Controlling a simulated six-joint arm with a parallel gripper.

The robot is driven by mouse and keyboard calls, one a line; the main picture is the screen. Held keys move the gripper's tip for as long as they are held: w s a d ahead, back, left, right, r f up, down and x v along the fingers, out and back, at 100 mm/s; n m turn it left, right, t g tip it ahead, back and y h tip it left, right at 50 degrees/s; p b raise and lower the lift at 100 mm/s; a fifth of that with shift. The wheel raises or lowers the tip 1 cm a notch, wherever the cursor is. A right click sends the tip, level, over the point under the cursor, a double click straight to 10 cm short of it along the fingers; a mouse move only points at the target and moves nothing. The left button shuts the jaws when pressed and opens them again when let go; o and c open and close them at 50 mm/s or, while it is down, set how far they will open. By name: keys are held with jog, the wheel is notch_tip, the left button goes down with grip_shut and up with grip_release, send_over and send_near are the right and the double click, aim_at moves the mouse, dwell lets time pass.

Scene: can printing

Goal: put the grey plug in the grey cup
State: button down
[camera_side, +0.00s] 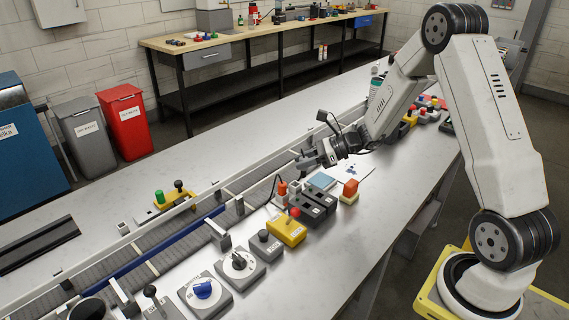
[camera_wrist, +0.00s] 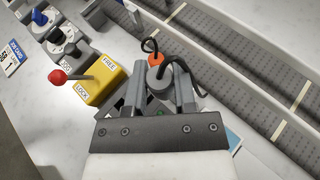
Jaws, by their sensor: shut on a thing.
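My gripper (camera_wrist: 159,78) is shut on the grey plug (camera_wrist: 157,77), a short grey cylinder with a black cable, held between the two fingers. In the side view my gripper (camera_side: 303,161) is above the table beside the conveyor, and the plug in it is too small to make out. An orange plug or cup (camera_wrist: 155,60) shows just beyond the grey plug in the wrist view; an orange piece (camera_side: 282,188) stands below my gripper in the side view. I cannot clearly make out the grey cup; the fingers and palm hide part of the area beneath.
A yellow box with a red-knobbed lever (camera_wrist: 100,80) marked FREE and LOCK is left of my gripper. Dark switch boxes (camera_side: 318,200) and a box with an orange top (camera_side: 349,190) stand nearby. The conveyor (camera_wrist: 245,70) runs alongside. The table's front strip is clear.

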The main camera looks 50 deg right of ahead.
jog(key=shift+w+d+f, duration=0.15)
jog(key=shift+w+f, duration=0.55)
jog(key=shift+f, duration=0.15)
jog(key=shift+w+d+f, duration=0.1)
jog(key=shift+w+f, duration=0.55)
jog(key=shift+f, duration=0.15)
jog(key=shift+w+f, duration=0.2)
jog(key=shift+f, duration=1.6)
jog(key=shift+f, duration=0.15)
jog(key=shift+c, duration=2.1)
grip_release()
jog(key=v, duration=1.2)
